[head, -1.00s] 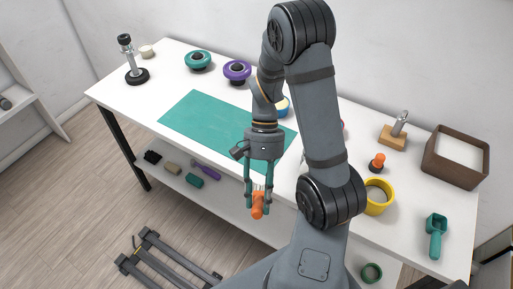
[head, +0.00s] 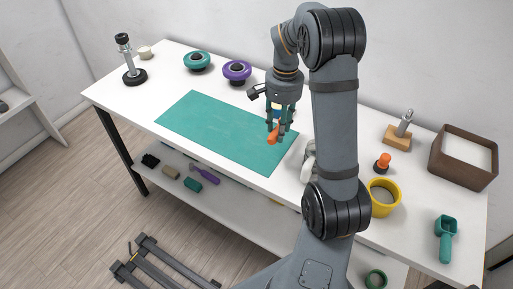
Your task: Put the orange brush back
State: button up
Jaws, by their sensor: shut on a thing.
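My gripper (head: 277,122) is shut on the orange brush (head: 273,134) and holds it over the right end of the green mat (head: 215,130). The brush's orange part shows at the fingertips; the rest of it is hidden by the fingers. I cannot tell the exact height above the mat.
On the white table stand a teal ring-shaped holder (head: 196,62), a purple one (head: 237,72), a yellow cup (head: 384,197), a brown box (head: 463,158) and a teal scoop (head: 446,238). A lower shelf (head: 225,200) holds a purple tool (head: 205,175) and small blocks. The mat's left part is clear.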

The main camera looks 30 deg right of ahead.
jog(key=shift+m, duration=0.8)
jog(key=d, duration=0.1)
jog(key=w+d, duration=0.1)
jog(key=d, duration=0.1)
jog(key=d+r, duration=0.1)
jog(key=shift+w+d, duration=0.2)
jog(key=shift+d, duration=0.05)
jog(key=p, duration=0.1)
send_over(252, 153)
notch_tip(252, 153, down, 7)
jog(key=shift+d, duration=0.1)
notch_tip(252, 153, down, 3)
jog(key=shift+f+p, duration=0.15)
jog(key=shift+p, duration=0.35)
jog(key=shift+s+f, duration=0.1)
jog(key=shift+f, duration=0.1)
jog(key=o, duration=0.7)
jog(key=shift+o, duration=1.4)
jog(key=shift+f, duration=0.1)
jog(key=shift+o, duration=0.8)
